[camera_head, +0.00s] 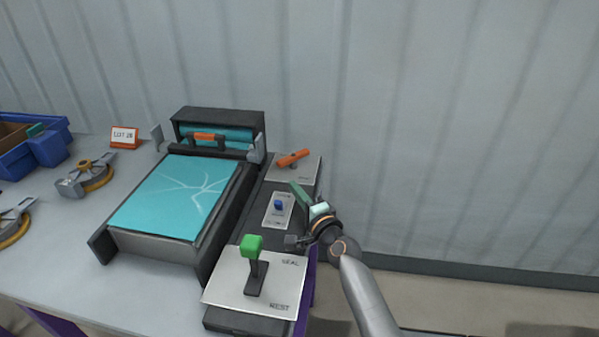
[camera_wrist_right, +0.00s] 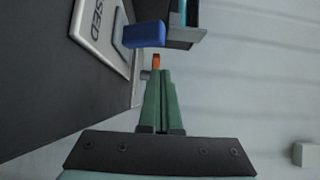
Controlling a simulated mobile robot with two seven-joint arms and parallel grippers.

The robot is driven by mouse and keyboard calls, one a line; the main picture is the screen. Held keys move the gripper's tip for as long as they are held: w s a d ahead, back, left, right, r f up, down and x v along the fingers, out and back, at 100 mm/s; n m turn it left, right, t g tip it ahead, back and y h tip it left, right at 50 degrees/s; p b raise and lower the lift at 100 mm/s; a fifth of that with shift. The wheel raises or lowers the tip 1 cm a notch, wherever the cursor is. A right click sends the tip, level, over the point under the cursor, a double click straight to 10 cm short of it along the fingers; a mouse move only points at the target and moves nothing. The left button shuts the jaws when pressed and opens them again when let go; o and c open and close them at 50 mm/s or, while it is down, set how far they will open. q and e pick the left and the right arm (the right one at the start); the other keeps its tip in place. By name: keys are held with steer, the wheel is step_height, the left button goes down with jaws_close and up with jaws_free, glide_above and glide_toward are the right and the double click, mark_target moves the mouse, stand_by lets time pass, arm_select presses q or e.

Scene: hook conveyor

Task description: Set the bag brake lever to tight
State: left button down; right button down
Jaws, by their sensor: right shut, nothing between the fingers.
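An orange lever (camera_head: 293,158) sits on a pale plate at the back of the control strip; its label is too small to read. A small blue knob (camera_head: 279,204) is on a pale plate in front of it, and a green-topped lever (camera_head: 251,245) stands on the front plate marked SEAL and REST. Which one is the bag brake lever I cannot read. My right gripper (camera_head: 297,189) is shut and empty, just right of the blue knob and in front of the orange lever. In the wrist view its green fingers (camera_wrist_right: 158,78) are together below the blue knob (camera_wrist_right: 144,34). My left gripper is not in view.
A machine with a teal sheet (camera_head: 175,195) and a dark roller housing (camera_head: 218,118) stands left of the strip. A corrugated wall (camera_head: 450,120) is behind. Right of the strip is open floor.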

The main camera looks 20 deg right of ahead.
steer(key=s, duration=0.1)
steer(key=s+a, duration=0.1)
steer(key=shift+s+a+p, duration=0.1)
steer(key=shift+s+p, duration=0.2)
steer(key=shift+p, duration=0.05)
steer(key=shift+s+a, duration=0.35)
steer(key=shift+s, duration=0.25)
steer(key=shift+d, duration=0.1)
